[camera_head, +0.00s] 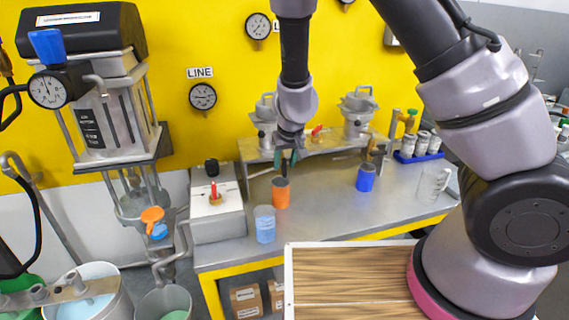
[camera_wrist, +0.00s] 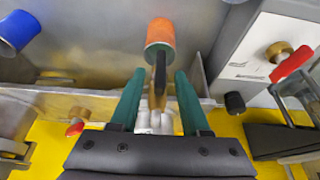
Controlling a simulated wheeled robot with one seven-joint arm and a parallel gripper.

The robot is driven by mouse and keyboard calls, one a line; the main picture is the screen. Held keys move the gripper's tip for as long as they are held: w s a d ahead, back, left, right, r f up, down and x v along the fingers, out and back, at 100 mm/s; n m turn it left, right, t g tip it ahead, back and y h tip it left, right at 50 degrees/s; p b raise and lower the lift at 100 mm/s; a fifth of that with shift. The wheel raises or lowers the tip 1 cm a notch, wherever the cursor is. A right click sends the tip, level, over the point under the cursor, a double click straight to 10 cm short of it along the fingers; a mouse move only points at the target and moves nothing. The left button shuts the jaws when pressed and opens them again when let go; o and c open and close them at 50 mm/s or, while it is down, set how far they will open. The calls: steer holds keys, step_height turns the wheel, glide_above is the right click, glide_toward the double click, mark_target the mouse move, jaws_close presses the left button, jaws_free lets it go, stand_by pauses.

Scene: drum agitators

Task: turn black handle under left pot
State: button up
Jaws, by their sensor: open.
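The left pot (camera_head: 264,113), a metal vessel, stands on the raised metal shelf at the back of the bench, partly behind my arm. My gripper (camera_head: 287,159) is just in front of the shelf, below this pot, with green fingertips pointing down. In the wrist view my gripper (camera_wrist: 159,88) is open, its two green fingers apart. A dark, slim handle (camera_wrist: 160,74) shows between the fingers, with pale metal fittings behind it. I see gaps on both sides and cannot tell whether either finger touches it. In the head view my gripper largely hides this handle.
An orange container (camera_head: 281,193) stands just below my gripper. A blue container (camera_head: 366,178) is to the right, a beaker (camera_head: 265,225) in front. A white box (camera_head: 217,214) with a red lever is at left. A second pot (camera_head: 357,110) stands on the shelf's right.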

steer(key=shift+w+f, duration=0.15)
steer(key=shift+f, duration=0.15)
jaws_close()
steer(key=shift+y, duration=0.3)
steer(key=shift+w+d+f+m+g+y, duration=0.1)
steer(key=shift+d+f+m+g+y, duration=0.45)
steer(key=shift+y, duration=2.1)
steer(key=shift+w+d+f+m+g+y, duration=0.2)
steer(key=shift+m+y, duration=0.7)
steer(key=shift+y, duration=1.8)
steer(key=shift+s+d+f+m+g+y, duration=0.15)
steer(key=shift+m+g+y, duration=0.45)
steer(key=shift+y, duration=2.05)
steer(key=shift+f+m+t, duration=0.1)
steer(key=shift+m+t, duration=0.15)
